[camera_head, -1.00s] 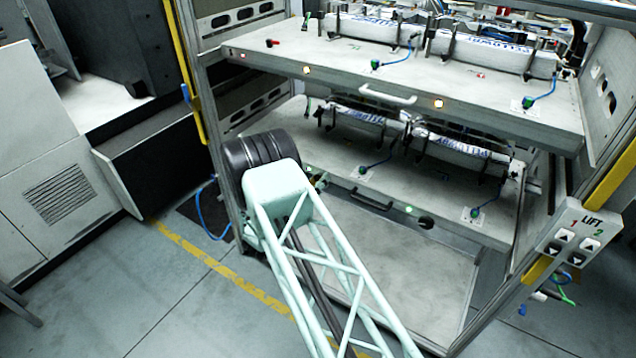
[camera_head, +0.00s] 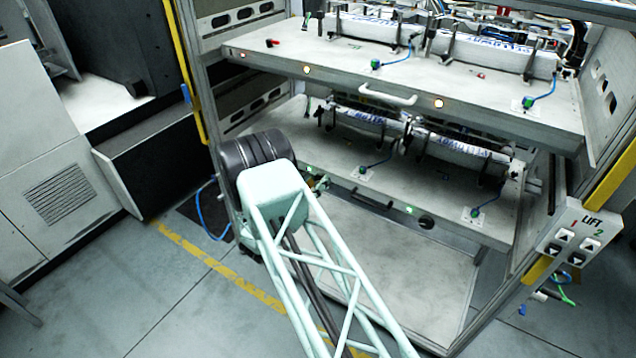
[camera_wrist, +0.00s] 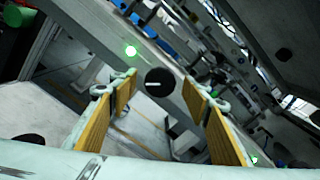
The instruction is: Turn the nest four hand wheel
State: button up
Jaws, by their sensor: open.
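A dark round hand wheel (camera_wrist: 160,82) with a pale mark on its face shows in the middle of the wrist view, beside a lit green lamp (camera_wrist: 130,50). It appears to be the dark knob (camera_head: 426,222) on the lower shelf's front edge in the head view; no nest number is readable. My gripper (camera_wrist: 160,98) is open, its yellow-padded fingers apart on either side of the wheel in the picture. The wheel appears to lie beyond the fingertips, with no contact visible. In the head view my gripper is mostly hidden behind my arm.
The lower shelf (camera_head: 330,165) and the upper shelf (camera_head: 300,55) carry white labelled packs. A handle (camera_head: 388,94) sticks out from the upper shelf. A lift control box (camera_head: 578,238) hangs at the right. The floor in front is clear.

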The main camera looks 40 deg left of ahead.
jog(key=s+d, duration=0.1)
jog(key=s, duration=0.9)
jog(key=shift+s+d, duration=0.15)
jog(key=shift+s, duration=0.2)
dwell(0.3)
